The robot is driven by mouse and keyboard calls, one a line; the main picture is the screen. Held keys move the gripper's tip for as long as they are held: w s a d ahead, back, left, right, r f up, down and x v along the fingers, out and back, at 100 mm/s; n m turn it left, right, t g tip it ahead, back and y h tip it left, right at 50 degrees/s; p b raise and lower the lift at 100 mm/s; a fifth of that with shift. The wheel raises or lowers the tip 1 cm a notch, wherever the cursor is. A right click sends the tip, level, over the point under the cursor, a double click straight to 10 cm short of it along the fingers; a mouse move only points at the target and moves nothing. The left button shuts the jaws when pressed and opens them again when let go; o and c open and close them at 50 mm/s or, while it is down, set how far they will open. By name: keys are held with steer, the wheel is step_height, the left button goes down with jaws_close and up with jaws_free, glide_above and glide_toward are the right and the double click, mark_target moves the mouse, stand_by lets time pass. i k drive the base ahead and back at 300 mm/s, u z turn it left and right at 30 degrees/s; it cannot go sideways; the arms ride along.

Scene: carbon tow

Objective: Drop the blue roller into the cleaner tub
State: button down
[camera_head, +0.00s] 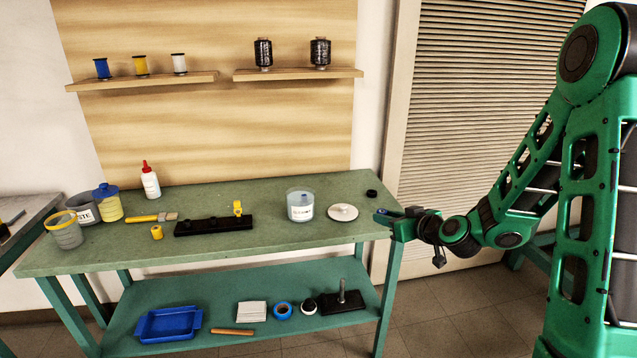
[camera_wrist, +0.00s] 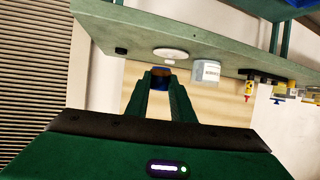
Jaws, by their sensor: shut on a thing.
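My gripper (camera_head: 384,214) is just off the right end of the green workbench, a little above the height of its top. It is shut on a small blue roller (camera_wrist: 161,72), which shows between the fingertips in the wrist view, with a brownish part facing the camera. In the head view the fingers hide most of the roller. A clear, labelled tub (camera_head: 300,206), which looks like the cleaner tub, stands upright on the bench left of my gripper, with its top open. It also shows in the wrist view (camera_wrist: 206,73). Its label is too small to read.
A black bar (camera_head: 213,227) with a yellow piece lies left of the tub. More tubs (camera_head: 83,210) and a glue bottle (camera_head: 150,183) stand farther left. Shelves hang behind.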

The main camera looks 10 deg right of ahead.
mark_target(301, 217)
steer(key=k, duration=0.4)
steer(key=z, duration=1.4)
steer(key=i, duration=2.9)
steer(key=u, duration=2.2)
